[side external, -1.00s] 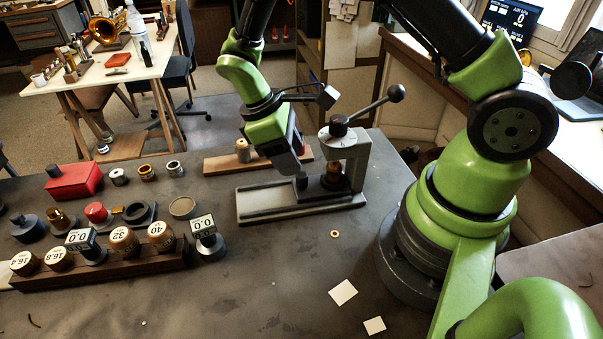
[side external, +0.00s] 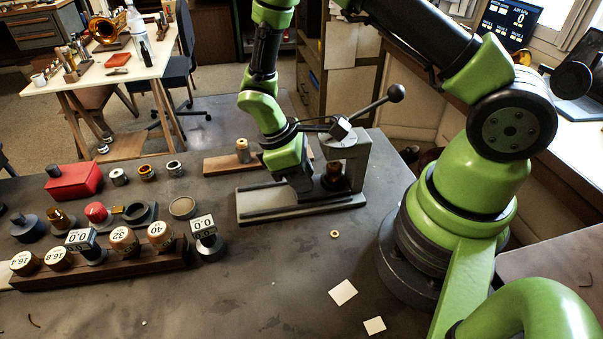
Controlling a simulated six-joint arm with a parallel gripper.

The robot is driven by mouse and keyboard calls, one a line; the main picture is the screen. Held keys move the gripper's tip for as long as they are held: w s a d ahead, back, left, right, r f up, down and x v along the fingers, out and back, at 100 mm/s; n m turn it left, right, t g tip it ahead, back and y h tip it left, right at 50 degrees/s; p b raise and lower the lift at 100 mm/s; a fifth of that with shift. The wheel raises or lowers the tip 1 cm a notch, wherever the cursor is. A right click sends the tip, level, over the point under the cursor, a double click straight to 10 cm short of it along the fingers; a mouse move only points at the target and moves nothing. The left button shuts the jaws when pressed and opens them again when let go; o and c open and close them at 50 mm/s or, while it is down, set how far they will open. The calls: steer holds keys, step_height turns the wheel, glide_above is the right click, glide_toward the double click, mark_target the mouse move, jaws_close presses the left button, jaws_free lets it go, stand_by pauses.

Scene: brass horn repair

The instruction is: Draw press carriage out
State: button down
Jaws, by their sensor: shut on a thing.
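The grey press (side external: 357,160) stands on the dark bench, with its long flat base (side external: 262,205) reaching out to the left and its ball-ended lever raised to the right. A copper-brown piece (side external: 335,178) sits under the press head, on what looks like the carriage. My gripper (side external: 303,192) points down at the base, just left of the press head. It is shut on the small dark carriage knob, which my gripper hides. The fingertips and the carriage's edges are too small and dark to make out fully.
A wooden strip (side external: 225,165) with a brass-topped cylinder (side external: 243,151) lies behind the base. A small ring (side external: 334,234) and white cards (side external: 343,292) lie in front. The base's left part is clear.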

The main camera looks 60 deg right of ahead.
steer(key=w+a, duration=0.7)
steer(key=shift+w+a, duration=0.25)
steer(key=shift+w, duration=0.05)
steer(key=c, duration=1)
jaws_free()
steer(key=shift+s, duration=0.1)
steer(key=shift+r, duration=0.1)
steer(key=v, duration=0.9)
steer(key=shift+a+r, duration=0.1)
steer(key=shift+r, duration=0.25)
